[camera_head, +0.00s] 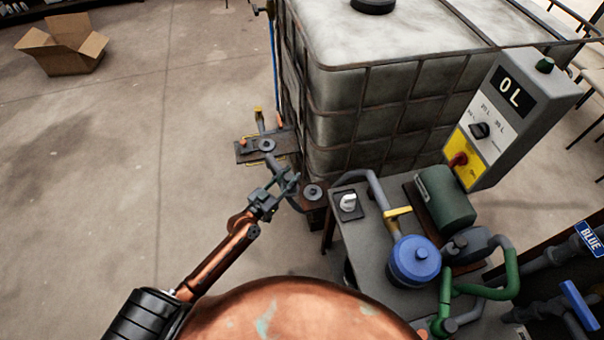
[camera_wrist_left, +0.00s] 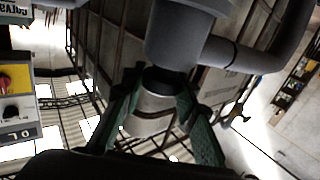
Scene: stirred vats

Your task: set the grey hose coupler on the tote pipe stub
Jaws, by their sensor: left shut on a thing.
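My left gripper (camera_head: 290,184) is beside the tote's lower near corner. In the left wrist view its green fingers (camera_wrist_left: 163,105) are shut around a pale grey cylinder, apparently the grey hose coupler (camera_wrist_left: 150,103). The coupler's dark end lies close to a thick dark grey pipe end (camera_wrist_left: 178,42), apparently the tote pipe stub; I cannot tell whether they touch. A curved grey pipe (camera_wrist_left: 262,58) runs off to the right from it. In the head view the coupler is too small to tell from the fingers. My right gripper is not in view.
The caged tote (camera_head: 400,100) stands behind my gripper. A round grey fitting (camera_head: 313,192) and a plate with a fitting (camera_head: 267,145) are close by. A pump bench (camera_head: 375,235) and control box (camera_head: 515,115) stand right. The floor at left is clear up to a cardboard box (camera_head: 68,55).

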